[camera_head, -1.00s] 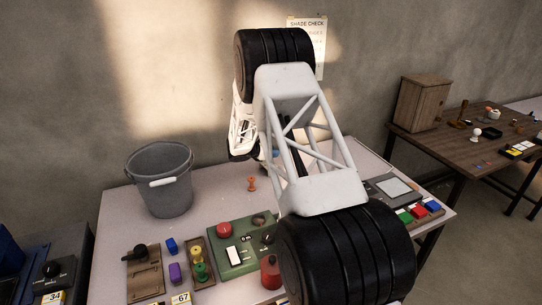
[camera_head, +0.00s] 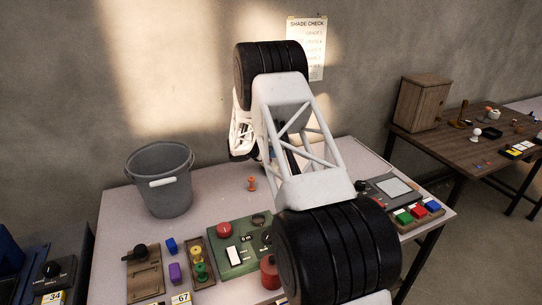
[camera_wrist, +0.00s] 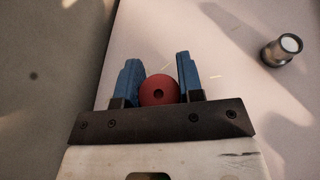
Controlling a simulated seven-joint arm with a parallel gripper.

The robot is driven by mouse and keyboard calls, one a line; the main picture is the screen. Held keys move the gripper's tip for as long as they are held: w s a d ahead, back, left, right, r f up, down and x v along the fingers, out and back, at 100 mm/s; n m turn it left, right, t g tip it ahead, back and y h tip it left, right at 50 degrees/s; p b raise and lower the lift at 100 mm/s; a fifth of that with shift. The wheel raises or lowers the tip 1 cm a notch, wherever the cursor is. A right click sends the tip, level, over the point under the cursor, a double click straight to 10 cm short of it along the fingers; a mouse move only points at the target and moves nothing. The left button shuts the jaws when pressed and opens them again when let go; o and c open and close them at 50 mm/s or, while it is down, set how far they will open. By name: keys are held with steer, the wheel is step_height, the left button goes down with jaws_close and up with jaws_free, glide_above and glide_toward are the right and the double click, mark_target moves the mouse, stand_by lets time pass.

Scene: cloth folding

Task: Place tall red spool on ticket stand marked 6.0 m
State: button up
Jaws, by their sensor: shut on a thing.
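My gripper (camera_wrist: 159,82) shows in the wrist view with its two blue fingers shut on a round red thing, the red spool (camera_wrist: 158,90), seen end-on with a dark hole in its middle. The pale tabletop (camera_wrist: 230,115) lies beneath it.
A grey bucket (camera_head: 160,185) stands at the table's back left. Green and yellow spools (camera_head: 201,270), a green panel (camera_head: 238,262), a red canister (camera_head: 270,272) and an orange spool (camera_head: 252,184) stand on the table. A dark cylinder (camera_wrist: 281,50) with a pale top stands right of my gripper.

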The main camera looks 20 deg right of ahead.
steer(key=shift+f, duration=0.8)
steer(key=shift+f, duration=0.1)
steer(key=o, duration=0.9)
steer(key=shift+v, duration=0.85)
steer(key=v, duration=1)
steer(key=shift+a, duration=0.15)
